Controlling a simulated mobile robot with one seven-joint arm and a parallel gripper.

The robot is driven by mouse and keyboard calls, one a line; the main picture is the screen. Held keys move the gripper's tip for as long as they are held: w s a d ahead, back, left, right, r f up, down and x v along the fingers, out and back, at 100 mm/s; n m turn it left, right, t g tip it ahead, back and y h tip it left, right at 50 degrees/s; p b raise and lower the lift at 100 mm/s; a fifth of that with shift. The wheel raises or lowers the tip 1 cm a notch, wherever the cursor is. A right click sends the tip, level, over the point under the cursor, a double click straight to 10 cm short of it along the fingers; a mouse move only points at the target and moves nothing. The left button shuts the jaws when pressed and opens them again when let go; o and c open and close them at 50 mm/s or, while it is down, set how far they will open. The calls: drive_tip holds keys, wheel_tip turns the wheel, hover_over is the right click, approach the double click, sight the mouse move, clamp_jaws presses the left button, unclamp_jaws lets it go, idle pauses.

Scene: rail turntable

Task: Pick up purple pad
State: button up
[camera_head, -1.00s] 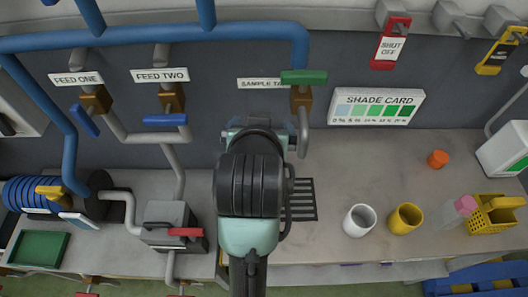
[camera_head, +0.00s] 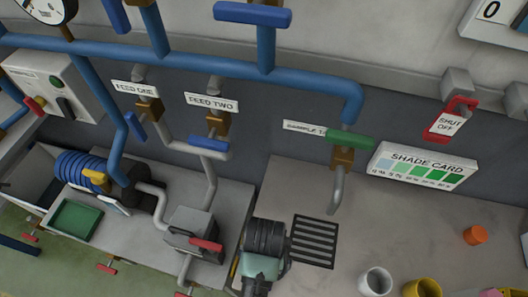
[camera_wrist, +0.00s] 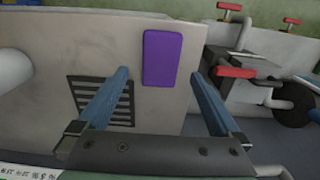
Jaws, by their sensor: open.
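The purple pad (camera_wrist: 162,58) shows in the wrist view as a flat upright rectangle with rounded corners, on the light grey counter near its edge. It lies between and beyond the two blue fingers of my gripper (camera_wrist: 158,98), which are spread wide with nothing between them. The pad seems apart from the fingers. In the head view I cannot see the pad; my arm (camera_head: 262,262) reaches up at the bottom middle and may hide it.
A dark slotted grate (camera_head: 314,242) lies on the counter beside my arm. A grey valve box with a red handle (camera_head: 206,244) stands left. A white cup (camera_head: 376,282), a yellow cup (camera_head: 424,288) and an orange cap (camera_head: 475,235) are right. The sample tap's pipe (camera_head: 337,190) hangs above.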

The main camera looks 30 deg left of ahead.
drive_tip(key=shift+s+f+p, duration=0.1)
drive_tip(key=shift+f+p, duration=0.4)
drive_tip(key=shift+f, duration=2.05)
drive_tip(key=c, duration=1.3)
drive_tip(key=shift+r, duration=0.1)
